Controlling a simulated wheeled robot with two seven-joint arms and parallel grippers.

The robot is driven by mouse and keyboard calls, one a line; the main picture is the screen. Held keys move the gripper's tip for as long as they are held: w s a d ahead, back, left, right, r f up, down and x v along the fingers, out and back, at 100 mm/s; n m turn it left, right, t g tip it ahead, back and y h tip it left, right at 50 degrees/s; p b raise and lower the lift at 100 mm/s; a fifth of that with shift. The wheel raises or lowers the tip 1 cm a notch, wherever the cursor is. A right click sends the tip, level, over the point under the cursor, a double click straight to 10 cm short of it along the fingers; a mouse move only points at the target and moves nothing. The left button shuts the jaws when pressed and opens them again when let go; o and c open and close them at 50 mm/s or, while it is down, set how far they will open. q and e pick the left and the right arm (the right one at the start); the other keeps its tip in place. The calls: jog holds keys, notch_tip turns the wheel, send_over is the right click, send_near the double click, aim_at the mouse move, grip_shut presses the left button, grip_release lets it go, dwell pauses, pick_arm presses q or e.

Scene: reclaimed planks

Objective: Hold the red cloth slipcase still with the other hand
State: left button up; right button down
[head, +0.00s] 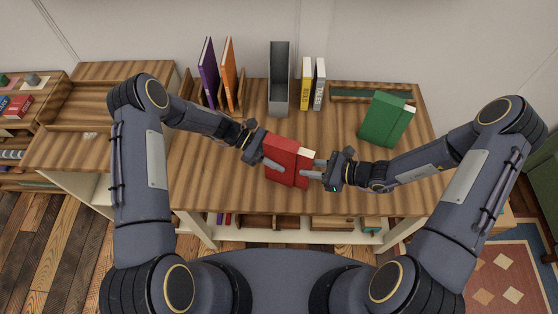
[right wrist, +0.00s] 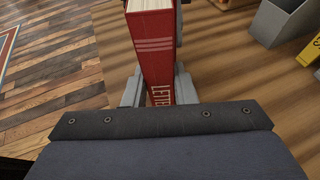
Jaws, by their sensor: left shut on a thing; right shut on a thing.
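The red cloth slipcase (head: 281,155) is near the table's front edge in the head view. A red book (head: 305,157) with cream pages shows at its right side; I cannot tell how far it sits inside. My left gripper (head: 272,163) is shut on the slipcase from the left. My right gripper (head: 312,169) is shut on the red book from the right. In the right wrist view the red book (right wrist: 154,55) stands between my right fingers (right wrist: 158,90), its pages up and its lettered spine towards the camera. The slipcase is mostly hidden there.
A green slipcase (head: 381,119) with a pale-paged book lies tilted at the table's right. A grey open box (head: 279,95), a yellow book (head: 306,84), a white book (head: 319,84), and purple (head: 208,72) and orange (head: 228,75) books stand behind. The wooden table (head: 215,180) is clear at front left.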

jog(key=shift+r, duration=0.25)
dwell(0.4)
jog(key=shift+a, duration=0.2)
jog(key=shift+w+a, duration=0.15)
jog(key=shift+a, duration=0.1)
dwell(0.6)
jog(key=c, duration=0.9)
grip_release()
jog(key=shift+o, duration=0.2)
jog(key=shift+d, duration=0.1)
jog(key=v, duration=0.7)
